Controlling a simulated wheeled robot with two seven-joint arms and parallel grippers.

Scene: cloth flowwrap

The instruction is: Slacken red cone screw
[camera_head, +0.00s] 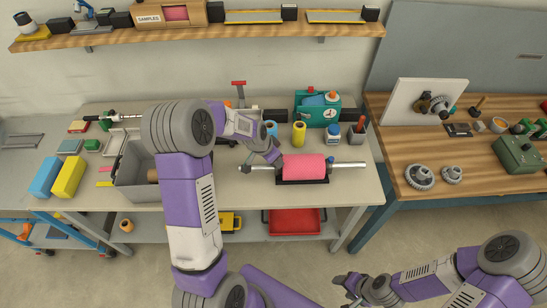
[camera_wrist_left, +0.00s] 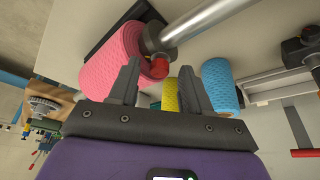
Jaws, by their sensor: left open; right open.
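The red cone screw (camera_wrist_left: 159,68) shows in the left wrist view on a grey collar (camera_wrist_left: 158,40) around the metal bar (camera_wrist_left: 205,18), at the end of the pink roll (camera_wrist_left: 112,62). My left gripper (camera_wrist_left: 160,75) is open, its fingertips on either side of the screw in that view. I cannot tell whether they touch it. In the head view my left gripper (camera_head: 273,156) is at the left end of the pink roll (camera_head: 304,167) and seems to hide the screw. My right gripper (camera_head: 346,282) is open and empty, low in front of the bench.
A blue roll (camera_wrist_left: 219,82) and a yellow roll (camera_wrist_left: 170,94) stand close behind my left fingers. A teal device (camera_head: 318,109) stands behind the roll. A grey bin (camera_head: 135,180) is at the left. The bench front right of the roll is clear.

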